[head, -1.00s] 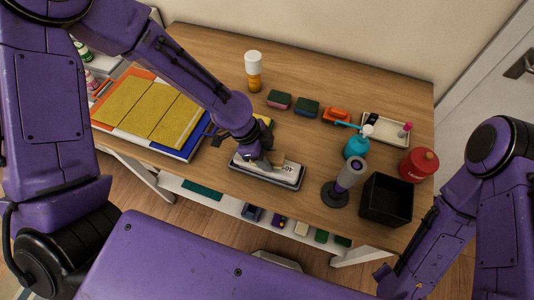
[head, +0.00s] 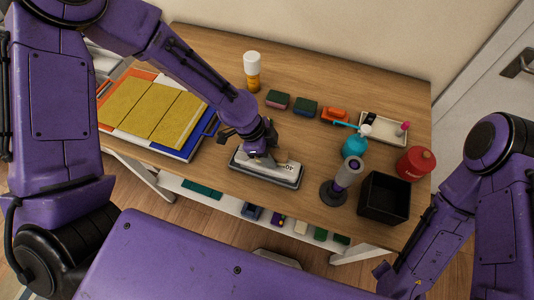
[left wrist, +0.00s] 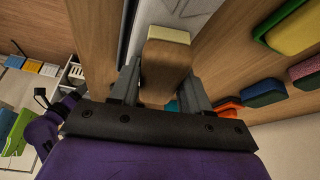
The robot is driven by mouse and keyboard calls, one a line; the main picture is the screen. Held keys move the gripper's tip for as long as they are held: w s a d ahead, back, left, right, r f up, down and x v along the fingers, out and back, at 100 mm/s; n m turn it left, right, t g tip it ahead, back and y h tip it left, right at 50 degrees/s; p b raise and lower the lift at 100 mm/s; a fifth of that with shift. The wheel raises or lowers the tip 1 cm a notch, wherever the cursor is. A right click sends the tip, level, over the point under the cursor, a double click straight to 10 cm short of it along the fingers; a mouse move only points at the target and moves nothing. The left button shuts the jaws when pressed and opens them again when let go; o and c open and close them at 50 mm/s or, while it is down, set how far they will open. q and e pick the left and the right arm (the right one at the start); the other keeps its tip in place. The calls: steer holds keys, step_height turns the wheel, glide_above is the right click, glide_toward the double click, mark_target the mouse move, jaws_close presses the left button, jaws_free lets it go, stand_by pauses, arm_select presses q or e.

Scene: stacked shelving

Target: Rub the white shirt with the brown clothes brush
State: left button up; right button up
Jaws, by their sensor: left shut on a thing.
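The white shirt (head: 262,170) lies as a small white pad with dark lettering in a grey tray (head: 282,184) at the front middle of the table. My left gripper (head: 265,155) is just above the shirt, shut on the brown clothes brush (head: 281,158). In the left wrist view the brush's brown body (left wrist: 167,72) sits between the two fingers (left wrist: 158,90), with a pale cream end pointing away. A whitish strip of the shirt and tray (left wrist: 138,35) shows beside it. I cannot tell whether the brush touches the shirt. My right gripper is out of view.
A board with yellow panels (head: 155,110) lies left. Sponges (head: 305,107), an orange brush (head: 334,115) and a cream tray (head: 384,128) are behind. A teal bottle (head: 354,146), a grey-purple device (head: 343,180), a black box (head: 384,197) and a red canister (head: 416,164) stand right.

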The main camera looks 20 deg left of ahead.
mark_target(261, 165)
arm_select(q)
steer(key=shift+s+a+p, duration=0.3)
steer(key=shift+s+a, duration=0.3)
steer(key=shift+s, duration=0.25)
steer(key=shift+s+a+p, duration=0.35)
steer(key=shift+s+a, duration=0.1)
steer(key=shift+s, duration=0.1)
steer(key=shift+r, duration=0.1)
steer(key=shift+r+p, duration=0.85)
steer(key=shift+p, duration=0.1)
steer(key=shift+w+r, duration=0.1)
steer(key=shift+r, duration=0.55)
steer(key=shift+f, duration=0.1)
